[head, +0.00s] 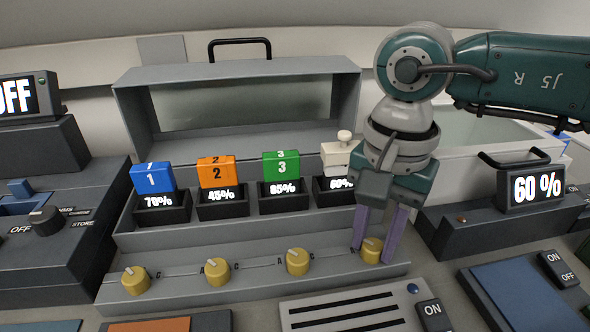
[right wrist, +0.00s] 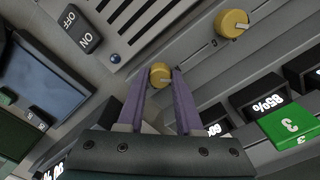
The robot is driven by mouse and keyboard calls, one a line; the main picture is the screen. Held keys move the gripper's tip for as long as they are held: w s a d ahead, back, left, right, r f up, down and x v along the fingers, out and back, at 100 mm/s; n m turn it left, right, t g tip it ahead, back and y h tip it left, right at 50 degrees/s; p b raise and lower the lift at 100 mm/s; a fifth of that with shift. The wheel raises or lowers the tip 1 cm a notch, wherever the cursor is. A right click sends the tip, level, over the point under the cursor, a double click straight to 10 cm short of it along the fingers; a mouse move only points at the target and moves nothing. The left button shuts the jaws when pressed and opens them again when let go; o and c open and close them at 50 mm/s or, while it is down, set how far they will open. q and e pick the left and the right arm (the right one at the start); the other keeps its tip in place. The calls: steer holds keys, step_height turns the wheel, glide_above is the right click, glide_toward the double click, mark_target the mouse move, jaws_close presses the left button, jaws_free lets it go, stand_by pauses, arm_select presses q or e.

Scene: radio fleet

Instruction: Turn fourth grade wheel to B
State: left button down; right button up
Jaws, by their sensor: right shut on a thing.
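The fourth grade wheel (head: 371,249) is a yellow knob at the right end of the sloped grey strip (head: 190,284). My right gripper (head: 374,252) points down with its purple fingers on both sides of this wheel, shut on it. In the right wrist view, the wheel (right wrist: 160,74) sits between the fingertips of the gripper (right wrist: 160,79). Its pointer and letter marks cannot be read clearly. Three more yellow wheels (head: 297,261) stand to its left, with small letters beside them. My left gripper is not in view.
Blue (head: 152,178), orange (head: 216,171) and green (head: 281,165) numbered blocks stand behind percent displays. A white block (head: 337,157) stands behind the fourth display, near my gripper. A slotted panel (head: 352,308) lies in front. A 60 % display (head: 537,188) is at the right.

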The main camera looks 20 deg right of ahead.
jaws_close()
steer(key=shift+m, duration=0.4)
steer(key=m, duration=0.2)
steer(key=shift+m+b, duration=0.35)
steer(key=shift+m, duration=0.05)
steer(key=m, duration=1.4)
steer(key=shift+m, duration=0.3)
